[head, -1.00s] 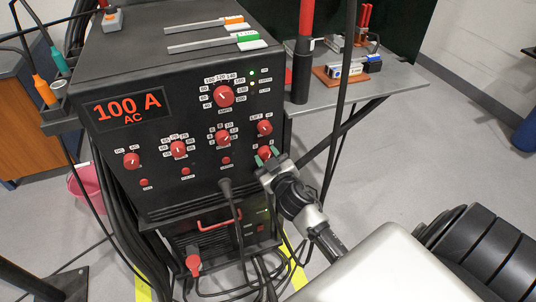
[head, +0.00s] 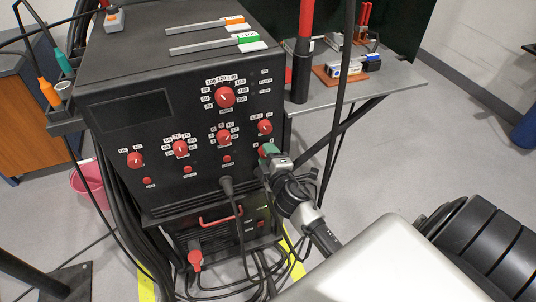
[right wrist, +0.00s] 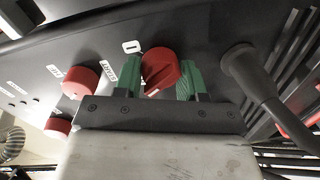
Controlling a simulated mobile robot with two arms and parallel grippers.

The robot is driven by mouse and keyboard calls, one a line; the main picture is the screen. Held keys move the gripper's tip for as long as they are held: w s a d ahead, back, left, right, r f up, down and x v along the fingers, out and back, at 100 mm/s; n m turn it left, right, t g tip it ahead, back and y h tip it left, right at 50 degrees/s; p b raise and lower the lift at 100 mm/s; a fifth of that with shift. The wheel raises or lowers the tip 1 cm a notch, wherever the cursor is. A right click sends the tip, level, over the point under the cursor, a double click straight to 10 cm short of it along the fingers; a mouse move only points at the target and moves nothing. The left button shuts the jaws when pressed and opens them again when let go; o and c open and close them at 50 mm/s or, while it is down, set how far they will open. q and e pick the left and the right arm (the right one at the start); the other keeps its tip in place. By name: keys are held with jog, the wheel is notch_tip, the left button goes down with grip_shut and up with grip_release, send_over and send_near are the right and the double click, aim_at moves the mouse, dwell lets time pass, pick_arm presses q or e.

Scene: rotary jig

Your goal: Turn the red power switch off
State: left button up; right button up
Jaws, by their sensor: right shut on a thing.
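The black machine (head: 120,165) stands in the middle left of the head view, and its display (head: 133,110) is dark. The red power switch (head: 262,151) is the lowest knob at the right of the panel, partly hidden by my right gripper (head: 268,151). In the right wrist view the red power switch (right wrist: 161,70) sits between the green fingers of my right gripper (right wrist: 155,78), which is shut on it. A white label with a 0 stands by the switch, and a START label lies to its left. My left gripper is not in view.
Other red knobs, such as the top one (head: 224,97), sit on the panel. A thick black cable (head: 236,205) plugs in just left of the gripper, and cables hang below. A grey side table (head: 400,76) stands at the right.

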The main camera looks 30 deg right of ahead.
jog(key=shift+n, duration=0.8)
jog(key=o, duration=0.9)
jog(key=v, duration=1)
jog(key=shift+s+a+b, duration=0.15)
jog(key=shift+s+b, duration=0.2)
jog(key=shift+s, duration=0.05)
